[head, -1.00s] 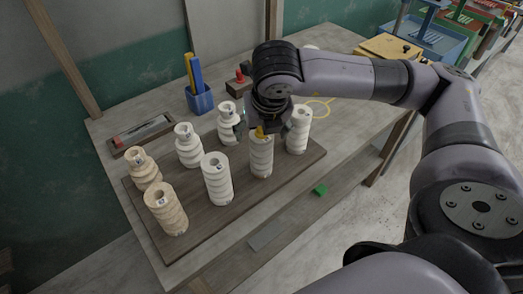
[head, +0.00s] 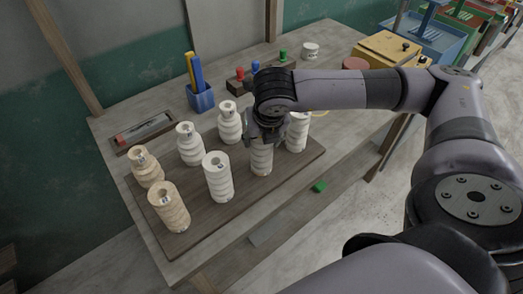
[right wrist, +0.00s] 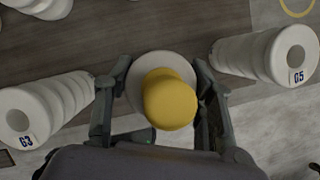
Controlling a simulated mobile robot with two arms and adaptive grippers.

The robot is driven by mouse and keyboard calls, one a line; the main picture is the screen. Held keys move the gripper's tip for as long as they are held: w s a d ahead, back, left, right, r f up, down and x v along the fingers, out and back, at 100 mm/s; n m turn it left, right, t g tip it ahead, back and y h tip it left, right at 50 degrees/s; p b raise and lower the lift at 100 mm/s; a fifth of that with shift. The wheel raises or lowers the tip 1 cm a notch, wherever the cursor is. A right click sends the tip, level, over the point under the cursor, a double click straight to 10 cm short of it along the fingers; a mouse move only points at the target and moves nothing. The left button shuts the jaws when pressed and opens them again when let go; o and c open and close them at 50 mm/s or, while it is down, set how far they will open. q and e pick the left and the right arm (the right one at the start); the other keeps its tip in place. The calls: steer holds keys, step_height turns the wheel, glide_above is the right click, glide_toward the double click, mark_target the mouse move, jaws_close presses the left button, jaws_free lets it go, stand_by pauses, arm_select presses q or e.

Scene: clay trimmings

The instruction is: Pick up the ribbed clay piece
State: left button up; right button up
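A ribbed clay piece (head: 261,161) stands upright in the front row on a dark board (head: 205,236). My right gripper (head: 264,143) is over its upper part, pointing down. In the right wrist view a yellow rounded thing (right wrist: 169,99) sits over the piece's pale round top (right wrist: 150,62). The fingers of my right gripper (right wrist: 161,88) stand on either side of the piece, close to it. They look open, and I cannot see clear contact. The piece's lower part is hidden in the wrist view. My left gripper is not in view.
Ribbed white pieces flank it: one marked G3 (right wrist: 45,108) and one marked G5 (right wrist: 270,52). Tan ribbed (head: 168,207) and waisted pieces (head: 190,145) share the board. Behind are a blue tool cup (head: 201,98) and a tray (head: 143,131). A green block (head: 319,187) lies near the front.

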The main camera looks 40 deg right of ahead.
jaws_close()
stand_by(0.4)
steer(key=shift+r, duration=0.1)
